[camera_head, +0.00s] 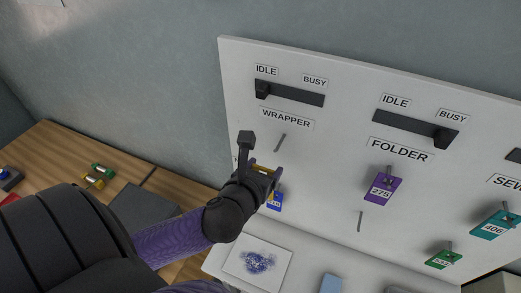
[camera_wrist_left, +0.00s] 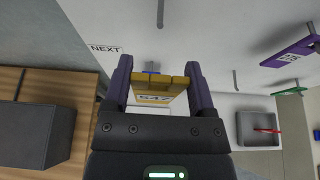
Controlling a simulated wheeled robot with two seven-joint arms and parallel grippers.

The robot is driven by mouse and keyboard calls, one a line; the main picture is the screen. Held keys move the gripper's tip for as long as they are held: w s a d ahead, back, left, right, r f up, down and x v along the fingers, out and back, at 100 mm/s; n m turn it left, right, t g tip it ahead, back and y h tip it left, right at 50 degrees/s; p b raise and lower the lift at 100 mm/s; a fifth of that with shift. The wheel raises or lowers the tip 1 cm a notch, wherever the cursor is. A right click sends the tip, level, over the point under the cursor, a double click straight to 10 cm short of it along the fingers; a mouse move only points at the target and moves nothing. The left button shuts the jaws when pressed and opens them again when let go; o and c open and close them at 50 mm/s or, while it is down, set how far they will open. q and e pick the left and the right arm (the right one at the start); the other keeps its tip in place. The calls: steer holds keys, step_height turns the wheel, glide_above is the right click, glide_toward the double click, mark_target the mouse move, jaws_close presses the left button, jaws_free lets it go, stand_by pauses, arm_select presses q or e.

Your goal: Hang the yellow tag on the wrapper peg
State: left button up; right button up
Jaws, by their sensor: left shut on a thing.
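My left gripper (camera_head: 262,170) is shut on the yellow tag (camera_wrist_left: 158,84), which reads 547 in the left wrist view. It holds the tag in front of the white board, below the WRAPPER label (camera_head: 286,118). In the head view the fingers hide most of the tag. The wrapper peg (camera_head: 280,143) is bare and sticks out above and right of the gripper. A bare peg also shows at the top of the left wrist view (camera_wrist_left: 160,12), apart from the tag. A blue tag (camera_head: 275,203) hangs lower, partly behind my gripper. My right gripper is not in view.
The white board (camera_head: 340,75) carries a purple tag (camera_head: 382,186) under FOLDER, a bare lower peg (camera_head: 360,221), a green tag (camera_head: 443,259) and a teal tag (camera_head: 495,225). A wooden table (camera_head: 60,150) with small coloured things lies left. A ledge runs below the board.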

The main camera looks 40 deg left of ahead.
mark_target(280, 142)
arm_select(q)
steer(key=shift+w+a+f, duration=0.1)
steer(key=shift+w+a, duration=0.2)
steer(key=shift+w, duration=0.55)
steer(key=w, duration=0.2)
steer(key=w+a, duration=0.1)
steer(key=w, duration=0.1)
steer(key=shift+f, duration=0.15)
steer(key=shift+w+a, duration=0.2)
steer(key=shift+w, duration=0.8)
steer(key=shift+x, duration=0.9)
steer(key=shift+w+f, duration=0.1)
steer(key=shift+f, duration=0.05)
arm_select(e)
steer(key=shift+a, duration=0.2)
